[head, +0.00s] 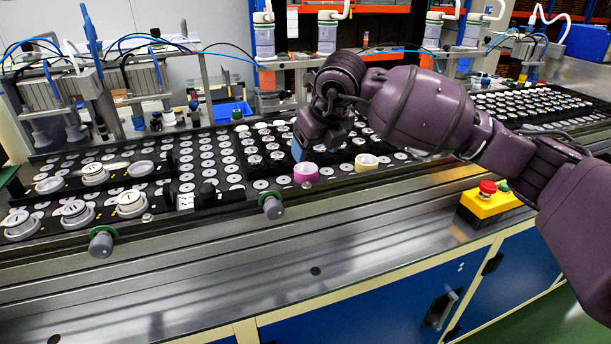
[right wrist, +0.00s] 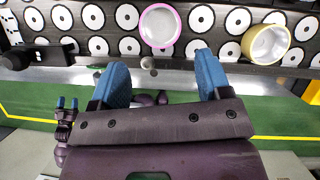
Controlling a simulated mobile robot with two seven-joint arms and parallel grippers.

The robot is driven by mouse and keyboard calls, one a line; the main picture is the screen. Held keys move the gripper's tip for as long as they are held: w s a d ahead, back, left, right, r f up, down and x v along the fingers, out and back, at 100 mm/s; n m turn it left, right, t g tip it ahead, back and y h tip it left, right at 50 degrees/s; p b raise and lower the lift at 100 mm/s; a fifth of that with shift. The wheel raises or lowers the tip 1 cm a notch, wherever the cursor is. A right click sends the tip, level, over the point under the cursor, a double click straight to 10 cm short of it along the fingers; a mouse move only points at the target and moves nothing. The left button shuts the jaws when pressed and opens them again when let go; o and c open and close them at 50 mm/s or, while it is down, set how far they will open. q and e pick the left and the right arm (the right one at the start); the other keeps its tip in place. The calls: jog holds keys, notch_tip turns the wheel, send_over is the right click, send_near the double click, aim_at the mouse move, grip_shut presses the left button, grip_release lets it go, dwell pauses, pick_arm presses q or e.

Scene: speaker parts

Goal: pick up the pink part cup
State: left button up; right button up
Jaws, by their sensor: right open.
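The pink part cup (head: 306,173) stands near the front edge of the black tray of round discs in the head view. In the right wrist view the pink part cup (right wrist: 160,26) is at the top middle, its open mouth facing the camera. My right gripper (head: 300,150) is just above and behind it in the head view. In the right wrist view my right gripper (right wrist: 163,66) is open, its blue fingers wide apart and empty, with the cup beyond the gap between them. A small purple gripper with blue tips, my left gripper (right wrist: 67,103), shows far off at the left.
A cream-yellow part cup (head: 367,162) stands to the right of the pink one. White ring parts (head: 131,203) lie in the tray at left. A yellow box with a red button (head: 488,202) sits on the right front ledge. The metal front ledge (head: 300,250) is mostly clear.

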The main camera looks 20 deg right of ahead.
aim_at(307, 166)
jog(key=x, duration=0.5)
jog(key=b+x, duration=0.1)
jog(key=x, duration=0.2)
jog(key=shift+w+r, duration=0.15)
jog(key=shift+w, duration=0.1)
jog(key=shift+r, duration=0.1)
jog(key=c, duration=0.8)
jog(key=shift+r, duration=0.1)
